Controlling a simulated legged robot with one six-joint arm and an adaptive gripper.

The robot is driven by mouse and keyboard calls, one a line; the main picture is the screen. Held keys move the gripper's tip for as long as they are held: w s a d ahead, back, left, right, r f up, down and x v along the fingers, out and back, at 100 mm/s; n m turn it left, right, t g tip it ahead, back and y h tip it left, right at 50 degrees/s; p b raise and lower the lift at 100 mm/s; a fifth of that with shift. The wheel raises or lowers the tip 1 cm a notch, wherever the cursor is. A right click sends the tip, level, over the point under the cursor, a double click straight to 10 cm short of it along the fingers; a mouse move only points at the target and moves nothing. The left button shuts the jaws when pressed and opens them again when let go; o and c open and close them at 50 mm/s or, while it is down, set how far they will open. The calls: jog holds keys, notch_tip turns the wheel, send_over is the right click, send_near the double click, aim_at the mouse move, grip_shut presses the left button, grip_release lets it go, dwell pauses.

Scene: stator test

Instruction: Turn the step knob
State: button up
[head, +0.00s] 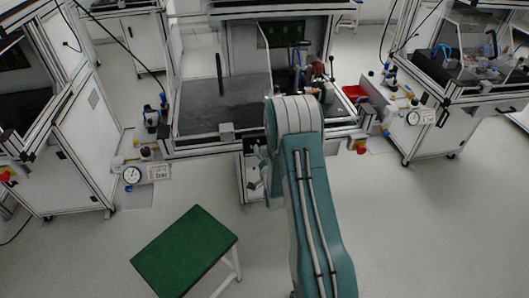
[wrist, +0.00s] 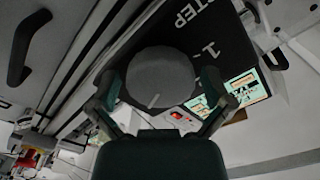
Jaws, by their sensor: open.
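The step knob (wrist: 160,82) is a round dark grey knob with a thin white pointer line, in the middle of the wrist view. It sits by a black panel (wrist: 205,35) printed "STEP" and "1". My gripper (wrist: 160,105) is open, with one finger on each side of the knob in the picture. I cannot tell whether the fingers touch it. In the head view my teal arm reaches towards the middle workstation (head: 225,140), and the knob and gripper are hidden behind the arm.
A lit screen (wrist: 240,92) and a small red display (wrist: 176,115) show near the knob. A green-topped table (head: 185,252) stands at the front left. White cabinets with gauges (head: 132,174) stand at the sides. The floor between is clear.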

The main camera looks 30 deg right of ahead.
jog(key=shift+d, duration=0.1)
jog(key=c, duration=1)
jog(key=shift+o, duration=0.2)
